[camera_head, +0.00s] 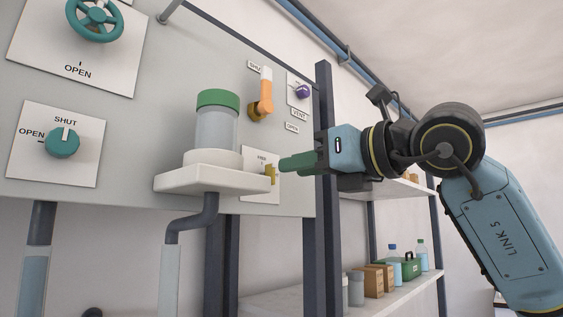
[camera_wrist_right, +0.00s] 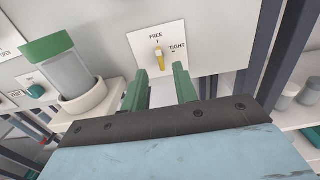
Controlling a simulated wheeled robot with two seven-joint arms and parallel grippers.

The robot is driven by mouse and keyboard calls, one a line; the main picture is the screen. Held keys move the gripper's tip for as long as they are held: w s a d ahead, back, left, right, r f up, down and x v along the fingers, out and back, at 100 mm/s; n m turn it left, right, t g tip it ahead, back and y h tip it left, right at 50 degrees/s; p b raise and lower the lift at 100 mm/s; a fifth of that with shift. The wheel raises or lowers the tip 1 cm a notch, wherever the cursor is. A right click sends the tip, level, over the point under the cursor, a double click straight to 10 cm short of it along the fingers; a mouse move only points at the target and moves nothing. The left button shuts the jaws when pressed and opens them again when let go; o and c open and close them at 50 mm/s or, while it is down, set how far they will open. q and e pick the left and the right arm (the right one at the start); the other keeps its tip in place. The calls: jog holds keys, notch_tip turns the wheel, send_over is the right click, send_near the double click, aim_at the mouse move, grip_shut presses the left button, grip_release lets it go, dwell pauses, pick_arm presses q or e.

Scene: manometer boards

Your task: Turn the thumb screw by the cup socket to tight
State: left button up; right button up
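The yellow thumb screw (camera_head: 270,174) sits on a white plate low on the board, just right of the cup socket (camera_head: 212,158). In the right wrist view the thumb screw (camera_wrist_right: 159,56) stands upright, toward the FREE label and away from TIGHT. A clear cup with a green lid (camera_head: 217,127) stands in the socket. My right gripper (camera_head: 284,163) has green fingers pointing at the screw. In the right wrist view its fingers (camera_wrist_right: 161,80) are apart with nothing between them, just short of the screw. My left gripper is not in view.
The socket's white bracket (camera_head: 190,182) juts out left of the screw. An orange lever (camera_head: 263,95) and a purple knob (camera_head: 302,91) are above. Teal knob (camera_head: 62,142) and handwheel (camera_head: 94,18) are left. A dark post (camera_head: 325,240) and stocked shelves stand right.

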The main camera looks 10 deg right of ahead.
aim_at(274, 172)
jog(key=shift+p+x, duration=0.55)
jog(key=shift+x, duration=1.8)
grip_shut()
